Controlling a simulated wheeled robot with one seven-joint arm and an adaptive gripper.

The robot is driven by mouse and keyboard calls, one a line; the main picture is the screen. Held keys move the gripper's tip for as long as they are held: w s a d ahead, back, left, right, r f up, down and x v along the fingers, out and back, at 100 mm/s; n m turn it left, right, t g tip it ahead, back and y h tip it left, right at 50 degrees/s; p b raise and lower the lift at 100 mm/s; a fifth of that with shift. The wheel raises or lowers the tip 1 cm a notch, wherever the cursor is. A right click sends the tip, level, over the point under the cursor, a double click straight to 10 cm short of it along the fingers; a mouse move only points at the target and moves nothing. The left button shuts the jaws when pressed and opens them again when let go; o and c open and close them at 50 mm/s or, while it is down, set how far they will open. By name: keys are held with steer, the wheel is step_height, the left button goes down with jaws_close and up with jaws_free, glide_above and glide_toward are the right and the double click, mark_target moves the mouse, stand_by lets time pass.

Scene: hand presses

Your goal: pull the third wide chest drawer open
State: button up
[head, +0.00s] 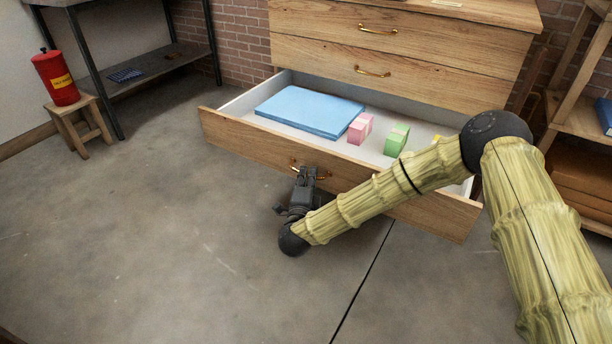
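The wooden chest (425,52) stands against the brick wall. Its third drawer (245,137) stands far out from the chest, with its inside showing. The brass handle (321,177) on its front is partly hidden by my gripper (308,172). My gripper is at this handle, its fingertips overlapping the middle of it. The fingers are too small here to tell whether they are closed on it. My arm crosses in front of the drawer's right part and hides some of it.
The drawer holds a flat blue box (310,110), a pink block (360,128) and a green block (397,139). The upper two drawers are shut. A red canister (57,78) on a stool (80,120) and a metal table (165,62) stand left. The left floor is clear.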

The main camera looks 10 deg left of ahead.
steer(key=o, duration=0.4)
steer(key=shift+w+d, duration=0.1)
steer(key=shift+d, duration=0.3)
steer(key=shift+a, duration=0.1)
steer(key=s+f, duration=0.1)
steer(key=s, duration=1.1)
steer(key=shift+d, duration=0.25)
steer(key=shift+f, duration=0.1)
